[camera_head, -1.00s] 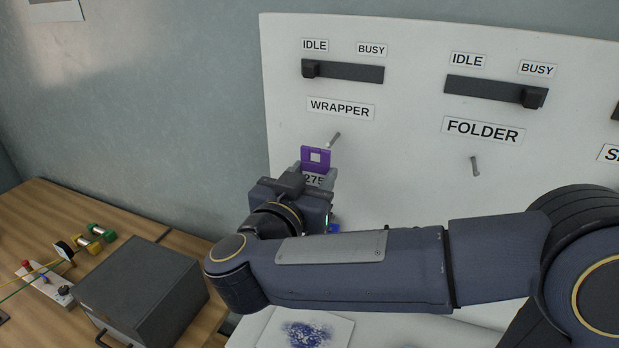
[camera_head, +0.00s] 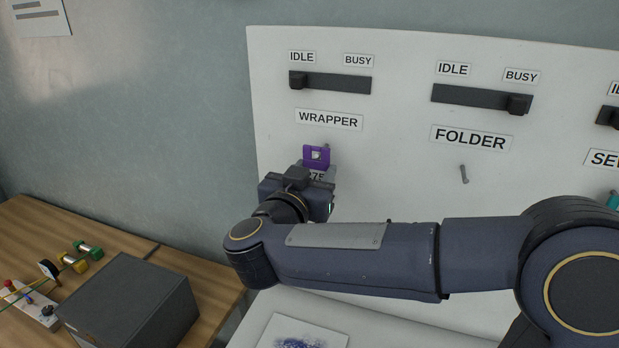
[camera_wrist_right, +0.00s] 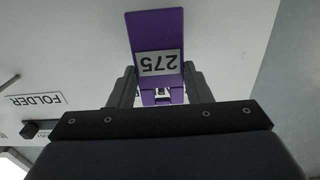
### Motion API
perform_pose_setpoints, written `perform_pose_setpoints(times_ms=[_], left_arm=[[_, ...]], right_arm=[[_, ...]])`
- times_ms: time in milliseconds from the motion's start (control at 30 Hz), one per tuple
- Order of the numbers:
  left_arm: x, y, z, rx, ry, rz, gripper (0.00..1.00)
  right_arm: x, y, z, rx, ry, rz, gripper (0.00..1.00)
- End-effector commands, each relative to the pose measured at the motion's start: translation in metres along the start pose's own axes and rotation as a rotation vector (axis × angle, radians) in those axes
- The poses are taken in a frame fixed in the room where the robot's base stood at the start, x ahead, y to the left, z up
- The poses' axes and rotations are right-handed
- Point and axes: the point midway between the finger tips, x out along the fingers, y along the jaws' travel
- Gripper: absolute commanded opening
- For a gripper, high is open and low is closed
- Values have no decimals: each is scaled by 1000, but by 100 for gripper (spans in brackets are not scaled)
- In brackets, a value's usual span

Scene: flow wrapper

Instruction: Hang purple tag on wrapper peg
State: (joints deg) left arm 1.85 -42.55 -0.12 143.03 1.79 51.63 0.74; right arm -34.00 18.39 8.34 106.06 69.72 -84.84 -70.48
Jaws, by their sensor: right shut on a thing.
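The purple tag (camera_head: 317,153), with a square hole and a white label reading 275, is in my right gripper (camera_head: 314,174), below the WRAPPER label (camera_head: 329,120). In the right wrist view the tag (camera_wrist_right: 156,30) stands between the two fingers of the gripper (camera_wrist_right: 161,90), which is shut on it. The wrapper peg is mostly hidden by the tag. Something pale shows in the hole in the head view, and a small shape shows there in the wrist view, probably the peg; how deep it sits, I cannot tell. My left gripper is out of view.
The white board (camera_head: 400,60) carries IDLE/BUSY sliders; the WRAPPER slider knob (camera_head: 298,80) is at IDLE and the FOLDER slider knob (camera_head: 518,104) at BUSY. The bare folder peg (camera_head: 464,174) is to the right. A grey box (camera_head: 125,300) stands on the wooden table at lower left.

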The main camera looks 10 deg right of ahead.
Motion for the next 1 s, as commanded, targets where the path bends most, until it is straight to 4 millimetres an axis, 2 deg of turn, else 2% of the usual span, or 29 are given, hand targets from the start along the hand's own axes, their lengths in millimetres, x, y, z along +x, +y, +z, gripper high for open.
perform_pose_setpoints(times_ms=[400, 1000], left_arm=[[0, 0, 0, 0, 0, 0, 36], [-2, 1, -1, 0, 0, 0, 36]], right_arm=[[23, 1, 3, 3, 5, 2, 19], [28, 0, 10, 0, 2, 0, 19]])
